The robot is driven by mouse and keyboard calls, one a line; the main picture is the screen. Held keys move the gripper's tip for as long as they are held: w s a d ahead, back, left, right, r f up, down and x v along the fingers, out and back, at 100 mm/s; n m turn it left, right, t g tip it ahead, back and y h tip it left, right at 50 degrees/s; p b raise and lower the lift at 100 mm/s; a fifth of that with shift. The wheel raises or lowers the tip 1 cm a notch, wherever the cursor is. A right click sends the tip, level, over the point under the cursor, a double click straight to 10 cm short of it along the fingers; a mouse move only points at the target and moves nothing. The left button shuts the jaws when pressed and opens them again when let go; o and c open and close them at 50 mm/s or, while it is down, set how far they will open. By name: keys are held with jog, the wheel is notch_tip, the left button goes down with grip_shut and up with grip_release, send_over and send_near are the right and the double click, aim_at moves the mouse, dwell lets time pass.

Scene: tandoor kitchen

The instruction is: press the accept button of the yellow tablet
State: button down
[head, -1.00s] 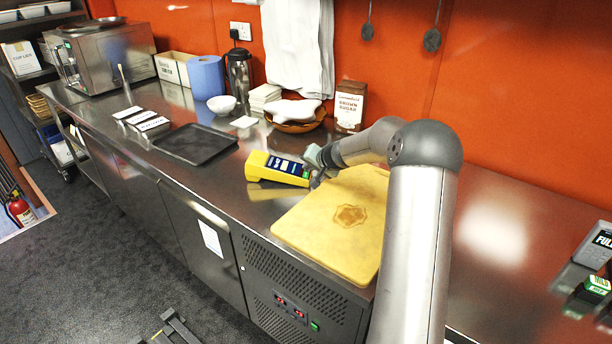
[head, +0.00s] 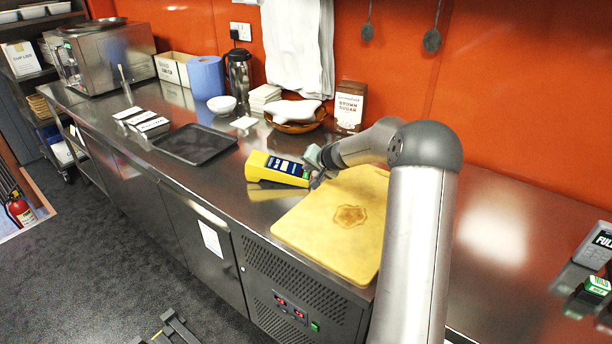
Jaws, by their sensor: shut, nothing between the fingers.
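The yellow tablet (head: 258,168) lies on the steel counter, left of the cutting board. It has a dark blue screen (head: 285,166) and a small green patch at its right end, beside my gripper. My gripper (head: 311,172) is at the tablet's right end, shut and empty. Its fingertips are small and partly hidden by my wrist, so I cannot tell whether they touch the tablet. The accept button cannot be made out clearly.
A yellow cutting board (head: 310,235) with a brown mark lies under my arm. A black tray (head: 195,144) is left of the tablet. The counter at right is mostly clear.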

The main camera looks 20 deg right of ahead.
jog(key=shift+f+b, duration=0.25)
jog(key=shift+b, duration=0.15)
jog(key=shift+f+b, duration=0.2)
jog(key=shift+b, duration=0.2)
jog(key=shift+a+f+b, duration=0.1)
jog(key=shift+f+b, duration=0.25)
jog(key=shift+b, duration=0.2)
dwell(0.9)
dwell(0.4)
jog(key=shift+r, duration=0.75)
jog(key=shift+r+p, duration=0.1)
jog(key=shift+p, duration=0.2)
jog(key=r, duration=0.1)
jog(key=r+p, duration=0.1)
jog(key=r, duration=0.1)
jog(key=r+p, duration=0.1)
jog(key=shift+s+d+r, duration=0.2)
jog(key=shift+d+r, duration=0.15)
jog(key=shift+r, duration=0.05)
